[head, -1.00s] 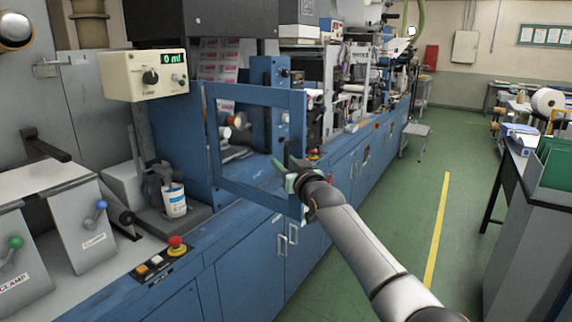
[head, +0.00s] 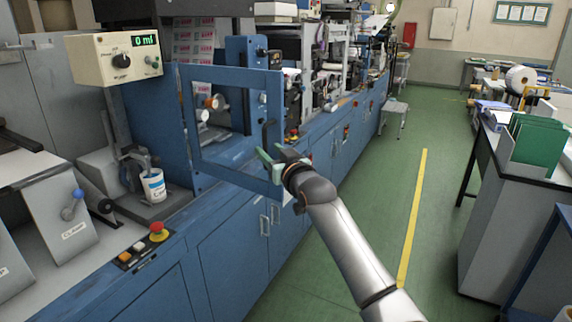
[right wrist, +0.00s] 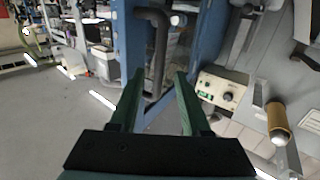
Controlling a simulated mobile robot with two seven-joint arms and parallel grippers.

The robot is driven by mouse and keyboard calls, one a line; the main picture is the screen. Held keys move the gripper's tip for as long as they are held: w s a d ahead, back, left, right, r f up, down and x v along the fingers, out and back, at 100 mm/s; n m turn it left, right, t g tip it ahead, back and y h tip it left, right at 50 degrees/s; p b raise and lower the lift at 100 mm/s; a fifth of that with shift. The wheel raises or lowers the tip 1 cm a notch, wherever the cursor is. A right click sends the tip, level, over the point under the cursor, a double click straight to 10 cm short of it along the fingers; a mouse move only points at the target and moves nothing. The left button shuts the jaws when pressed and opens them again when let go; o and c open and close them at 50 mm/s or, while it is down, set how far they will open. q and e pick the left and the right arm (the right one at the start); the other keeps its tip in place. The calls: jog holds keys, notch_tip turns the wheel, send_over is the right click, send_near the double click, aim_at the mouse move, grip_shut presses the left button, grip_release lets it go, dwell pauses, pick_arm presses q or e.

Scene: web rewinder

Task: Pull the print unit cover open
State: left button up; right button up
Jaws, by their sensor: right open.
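The print unit cover (head: 232,77) is a blue frame with a clear window. It stands swung out from the blue machine, across its front ledge. A black bar handle (head: 267,134) is on its right-hand upright; it also shows in the right wrist view (right wrist: 160,45). My right gripper (head: 264,160) is open, with its green fingers at the lower right part of the cover. In the right wrist view the handle's lower part shows between the fingertips (right wrist: 160,76); I cannot tell whether they touch it. My left gripper is out of view.
A control box (head: 115,58) reading 0 ml and a white cup (head: 154,185) are at left. A red emergency button (head: 157,229) sits on the ledge. A bench with green panels (head: 541,143) stands at right. The green aisle floor (head: 378,200) between is clear.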

jog(key=v, duration=0.8)
jog(key=shift+s+b, duration=0.2)
jog(key=shift+b, duration=0.1)
jog(key=s+d+f+m+g+h, duration=0.15)
jog(key=s+f, duration=0.25)
jog(key=f, duration=0.5)
jog(key=s+d+f+h+p, duration=0.1)
jog(key=s+d+f, duration=0.2)
jog(key=f, duration=0.5)
jog(key=s+d+f+m+g+h, duration=0.1)
jog(key=s+d+f, duration=0.25)
jog(key=f, duration=0.55)
jog(key=s+d+f+g, duration=0.1)
jog(key=s+d+f, duration=0.1)
jog(key=s+f, duration=0.3)
jog(key=s+d+f+g+h+p, duration=0.1)
jog(key=s+f, duration=0.5)
jog(key=s, duration=0.7)
jog(key=s+d+f+g, duration=0.2)
jog(key=s+f, duration=0.3)
jog(key=s, duration=0.4)
jog(key=shift+s+d+f, duration=0.3)
jog(key=shift+s+d, duration=0.1)
jog(key=shift+d, duration=0.35)
jog(key=shift+g+h, duration=0.25)
jog(key=shift+g, duration=0.1)
